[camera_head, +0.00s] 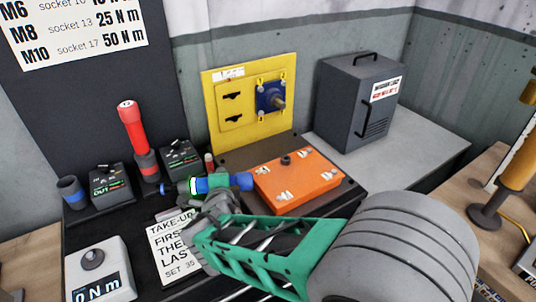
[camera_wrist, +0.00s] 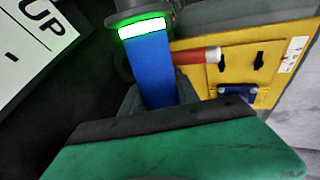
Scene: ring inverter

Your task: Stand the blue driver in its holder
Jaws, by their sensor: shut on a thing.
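The blue driver (camera_head: 220,182) lies roughly level in my gripper (camera_head: 212,200), with a glowing green ring near its left end. In the wrist view its blue handle (camera_wrist: 150,75) runs down into the jaws, with the lit ring above. My gripper is shut on it above the black bench mat. An empty dark cup with a blue band (camera_head: 72,192), which looks like its holder, stands at the far left, apart from the driver. The fingertips are partly hidden by my wrist.
A red driver (camera_head: 132,125) stands upright in a red-banded holder (camera_head: 147,165). Small dark boxes (camera_head: 110,184) stand beside the holders. An orange box (camera_head: 297,180), yellow panel (camera_head: 225,120) and grey cabinet (camera_head: 350,110) lie right. A torque display (camera_head: 98,270) and paper sheet (camera_head: 172,250) lie in front.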

